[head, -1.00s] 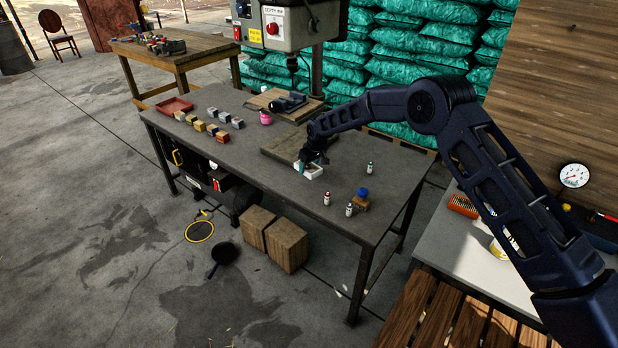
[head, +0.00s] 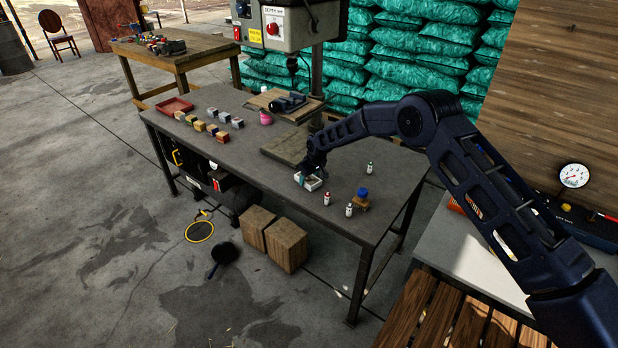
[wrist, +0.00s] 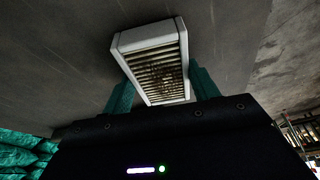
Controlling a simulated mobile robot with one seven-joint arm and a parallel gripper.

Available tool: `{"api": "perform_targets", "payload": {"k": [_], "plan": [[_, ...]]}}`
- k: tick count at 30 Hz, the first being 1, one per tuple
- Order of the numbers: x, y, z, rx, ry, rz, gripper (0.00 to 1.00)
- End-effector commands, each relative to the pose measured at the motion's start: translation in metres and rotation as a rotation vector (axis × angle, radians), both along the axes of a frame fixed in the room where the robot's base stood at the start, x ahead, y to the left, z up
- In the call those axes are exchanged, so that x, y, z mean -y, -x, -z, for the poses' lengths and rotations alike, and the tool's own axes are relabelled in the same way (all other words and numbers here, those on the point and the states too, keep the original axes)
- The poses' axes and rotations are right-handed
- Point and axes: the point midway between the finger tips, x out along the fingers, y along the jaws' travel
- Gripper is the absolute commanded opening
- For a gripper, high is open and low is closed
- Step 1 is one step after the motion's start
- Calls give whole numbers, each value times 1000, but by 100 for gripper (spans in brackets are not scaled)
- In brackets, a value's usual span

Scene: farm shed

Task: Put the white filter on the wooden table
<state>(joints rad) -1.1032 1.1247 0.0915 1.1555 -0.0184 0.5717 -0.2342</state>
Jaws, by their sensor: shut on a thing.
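The white filter (head: 311,184) is a small white-framed block at the right part of the grey metal workbench. In the wrist view the filter (wrist: 150,38) shows its dirty pleated face. My gripper (head: 308,174) is shut on it, with a teal finger on each side; the gripper also shows in the wrist view (wrist: 161,88). I cannot tell whether the filter touches the bench top. A wooden table (head: 205,46) stands behind the bench at the upper left, with several small items on its top.
The grey workbench (head: 260,160) holds small blocks, a red tray (head: 176,106), a wooden board (head: 283,150) and small bottles (head: 349,210). A drill press (head: 285,25) rises behind it. Wooden boxes (head: 287,245) stand on the floor in front. The floor at left is mostly open.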

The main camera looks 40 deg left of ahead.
Motion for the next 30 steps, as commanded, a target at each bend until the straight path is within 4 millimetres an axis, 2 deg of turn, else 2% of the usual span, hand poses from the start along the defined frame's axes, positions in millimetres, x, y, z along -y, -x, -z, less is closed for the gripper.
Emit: {"api": "perform_targets", "payload": {"k": [1, 2, 5, 17, 22, 30], "plan": [[0, 0, 2, 0, 0, 0, 36], [0, 0, 2, 0, 0, 0, 61], [0, 0, 1, 0, 0, 0, 81], [0, 0, -1, 1, -1, 0, 81], [6, 1, -21, 0, -1, 1, 81], [18, 5, -68, 1, -2, 0, 81]]}}
